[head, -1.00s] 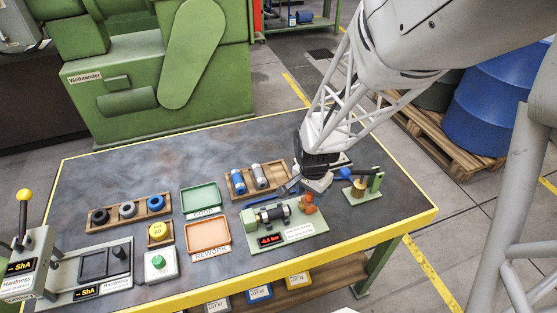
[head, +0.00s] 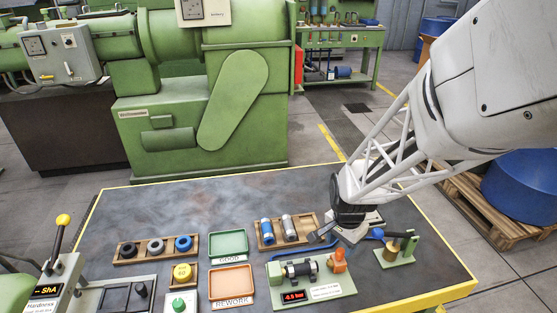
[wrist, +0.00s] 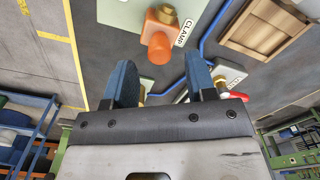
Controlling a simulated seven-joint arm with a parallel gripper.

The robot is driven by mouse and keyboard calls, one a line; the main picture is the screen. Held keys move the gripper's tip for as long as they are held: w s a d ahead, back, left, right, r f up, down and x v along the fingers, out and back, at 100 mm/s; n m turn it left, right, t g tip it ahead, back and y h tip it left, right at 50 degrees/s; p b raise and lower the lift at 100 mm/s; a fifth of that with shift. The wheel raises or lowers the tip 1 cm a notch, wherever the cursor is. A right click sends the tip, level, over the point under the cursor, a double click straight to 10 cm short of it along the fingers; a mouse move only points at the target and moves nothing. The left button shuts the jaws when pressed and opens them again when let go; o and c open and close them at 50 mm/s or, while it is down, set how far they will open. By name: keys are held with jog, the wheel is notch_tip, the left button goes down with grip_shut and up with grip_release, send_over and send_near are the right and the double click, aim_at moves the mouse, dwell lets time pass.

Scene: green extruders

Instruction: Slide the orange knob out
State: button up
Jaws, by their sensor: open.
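The orange knob (head: 339,260) sits at the right end of a green bench fixture with a dark cylinder and a red display. In the wrist view the orange knob (wrist: 160,46) is beside a label reading CLAMP, with a brass-coloured tip behind it. My gripper (head: 322,238) is just behind and above the fixture in the head view. In the wrist view its two blue fingers (wrist: 160,82) are spread with nothing between them, and the knob lies just beyond the gap, apart from them.
A wooden rack (head: 268,246) with blue and grey cylinders stands left of my gripper. A green stand (head: 407,250) with a brass-coloured piece is at right. Green and orange trays (head: 252,270) lie left of the fixture. A blue hose runs behind the fixture. The table's rear is clear.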

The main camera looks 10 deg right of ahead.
aim_at(340, 251)
jog(key=shift+r, duration=0.1)
jog(key=shift+r, duration=1.9)
jog(key=shift+r, duration=0.15)
jog(key=s+a+r+n+t, duration=0.1)
jog(key=s+a+r+n, duration=0.3)
jog(key=s+r+n, duration=0.2)
jog(key=s+a+r+n+t, duration=0.1)
jog(key=s+a+r+n, duration=0.3)
jog(key=r, duration=0.7)
jog(key=shift+s+r+n+t, duration=0.2)
jog(key=shift+s+n+t, duration=0.1)
jog(key=shift+s+n, duration=0.8)
